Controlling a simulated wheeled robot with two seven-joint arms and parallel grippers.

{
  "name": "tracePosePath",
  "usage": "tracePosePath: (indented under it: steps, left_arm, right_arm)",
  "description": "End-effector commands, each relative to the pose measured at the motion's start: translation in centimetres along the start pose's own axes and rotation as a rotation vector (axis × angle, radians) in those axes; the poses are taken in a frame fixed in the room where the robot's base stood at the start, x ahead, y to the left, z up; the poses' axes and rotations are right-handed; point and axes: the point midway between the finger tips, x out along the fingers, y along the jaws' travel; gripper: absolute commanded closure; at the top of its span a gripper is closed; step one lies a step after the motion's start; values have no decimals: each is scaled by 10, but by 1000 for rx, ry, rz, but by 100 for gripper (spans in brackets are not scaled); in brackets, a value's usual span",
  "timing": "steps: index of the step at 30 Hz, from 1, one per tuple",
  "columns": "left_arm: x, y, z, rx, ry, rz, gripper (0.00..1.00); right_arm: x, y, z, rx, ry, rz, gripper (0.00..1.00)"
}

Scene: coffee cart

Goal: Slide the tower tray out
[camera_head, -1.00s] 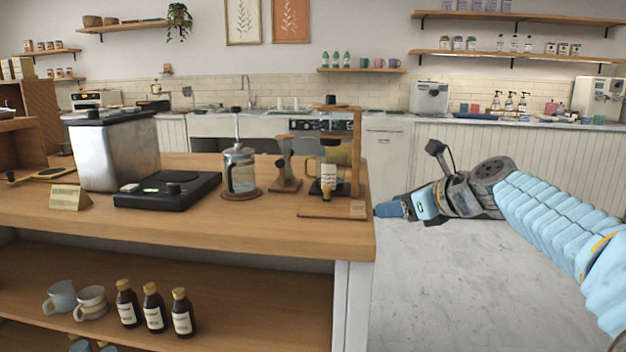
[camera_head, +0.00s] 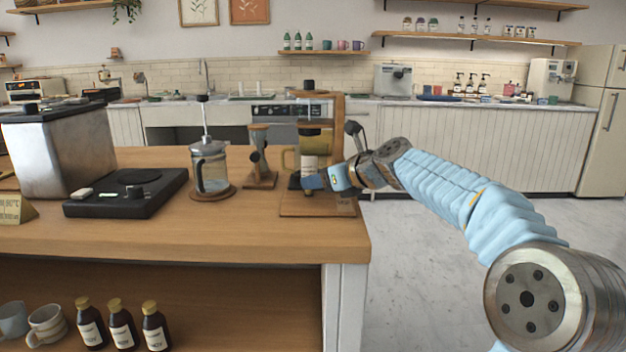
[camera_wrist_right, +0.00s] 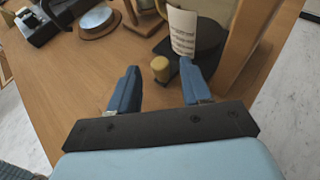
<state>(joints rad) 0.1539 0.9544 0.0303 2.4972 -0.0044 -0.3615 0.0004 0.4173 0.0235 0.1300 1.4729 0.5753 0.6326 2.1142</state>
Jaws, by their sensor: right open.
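The wooden tower (camera_head: 339,118) stands at the right end of the counter on a flat wooden base (camera_head: 300,209). Low in its frame is a dark tray (camera_wrist_right: 208,42) with a brass-coloured knob (camera_wrist_right: 160,70) at its front. A white-labelled container (camera_head: 309,167) stands above the tray. My right gripper (camera_head: 314,183) is in front of the tray; in the right wrist view (camera_wrist_right: 159,66) its blue fingers are open, with the knob between or just beyond the tips. I cannot tell whether they touch it. My left gripper is not in view.
A wooden dripper stand (camera_head: 260,170), a French press (camera_head: 210,165) and a black scale (camera_head: 127,192) stand left of the tower. The counter (camera_head: 230,225) is bare in front of them. Clear floor (camera_head: 430,260) lies to the right.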

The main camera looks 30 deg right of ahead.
Motion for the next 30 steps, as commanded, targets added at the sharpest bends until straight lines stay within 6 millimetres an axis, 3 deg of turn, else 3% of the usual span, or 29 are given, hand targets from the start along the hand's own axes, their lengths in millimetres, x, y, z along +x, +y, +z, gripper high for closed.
tracePosePath:
  steps: [6,15,24,30]
  left_arm:
    - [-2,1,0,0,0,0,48]
    - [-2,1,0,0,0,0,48]
    - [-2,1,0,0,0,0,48]
    - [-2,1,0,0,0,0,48]
  right_arm:
    - [21,0,0,-1,0,0,52]
    - [23,0,0,-1,-1,-1,52]
    - [23,0,0,-1,0,-1,98]
    - [23,0,0,-1,0,-1,100]
